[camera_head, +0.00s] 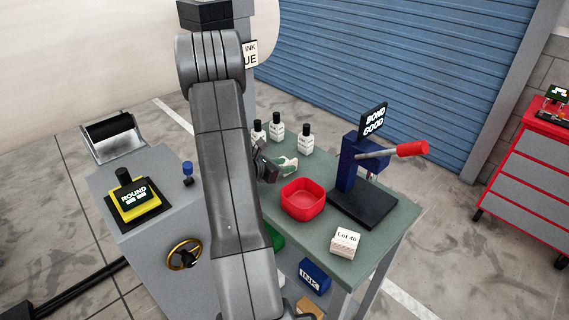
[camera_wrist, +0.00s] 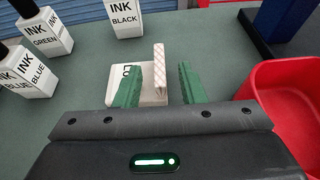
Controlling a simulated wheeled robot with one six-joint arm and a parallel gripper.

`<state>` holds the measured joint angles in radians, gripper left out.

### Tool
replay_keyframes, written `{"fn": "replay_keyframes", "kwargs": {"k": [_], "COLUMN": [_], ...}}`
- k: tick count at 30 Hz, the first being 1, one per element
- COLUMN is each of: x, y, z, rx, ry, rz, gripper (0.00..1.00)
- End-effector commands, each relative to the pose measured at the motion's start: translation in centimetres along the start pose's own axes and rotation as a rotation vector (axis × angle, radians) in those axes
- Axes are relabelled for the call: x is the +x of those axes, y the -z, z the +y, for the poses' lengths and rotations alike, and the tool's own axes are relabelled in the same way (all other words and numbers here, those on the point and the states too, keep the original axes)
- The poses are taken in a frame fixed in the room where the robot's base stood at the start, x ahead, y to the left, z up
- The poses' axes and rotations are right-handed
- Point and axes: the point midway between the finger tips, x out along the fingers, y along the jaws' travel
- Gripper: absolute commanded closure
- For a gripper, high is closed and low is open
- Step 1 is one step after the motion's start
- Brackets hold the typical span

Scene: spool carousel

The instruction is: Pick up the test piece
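The test piece appears to be a thin, pale upright slab (camera_wrist: 160,68) with a faint grid pattern, in the wrist view. It stands on or in a low white block (camera_wrist: 150,97) with partly hidden dark lettering. My gripper (camera_wrist: 157,82) is open, with one green finger on each side of the slab. In the head view my gripper (camera_head: 288,164) is low over the green table, left of the red tray; the slab cannot be made out clearly there.
A red tray (camera_head: 303,200) stands close on the right. Several ink bottles (camera_head: 305,139) stand behind. A blue press (camera_head: 350,172) with a red handle and a "BOND GOOD" sign is at the right. A "Lot 40" box (camera_head: 345,243) sits near the front edge.

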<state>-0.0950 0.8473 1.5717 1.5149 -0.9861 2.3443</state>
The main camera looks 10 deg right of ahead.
Motion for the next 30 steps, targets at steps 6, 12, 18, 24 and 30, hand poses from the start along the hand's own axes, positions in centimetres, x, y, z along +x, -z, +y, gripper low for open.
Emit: {"fn": "replay_keyframes", "kwargs": {"k": [6, 12, 18, 24, 30], "x": [1.59, 1.61, 1.59, 1.58, 1.41], "y": [-0.05, -0.01, -0.02, -0.04, -0.50], "z": [-0.02, 0.00, -0.01, -0.01, 0.01], "rx": [0.001, 0.001, 0.001, 0.001, 0.002], "ry": [0.000, 0.000, 0.000, 0.000, 0.000], "rz": [0.000, 0.000, 0.000, -0.001, -0.002], "gripper": [0.64, 0.64, 1.00, 1.00, 1.00]}}
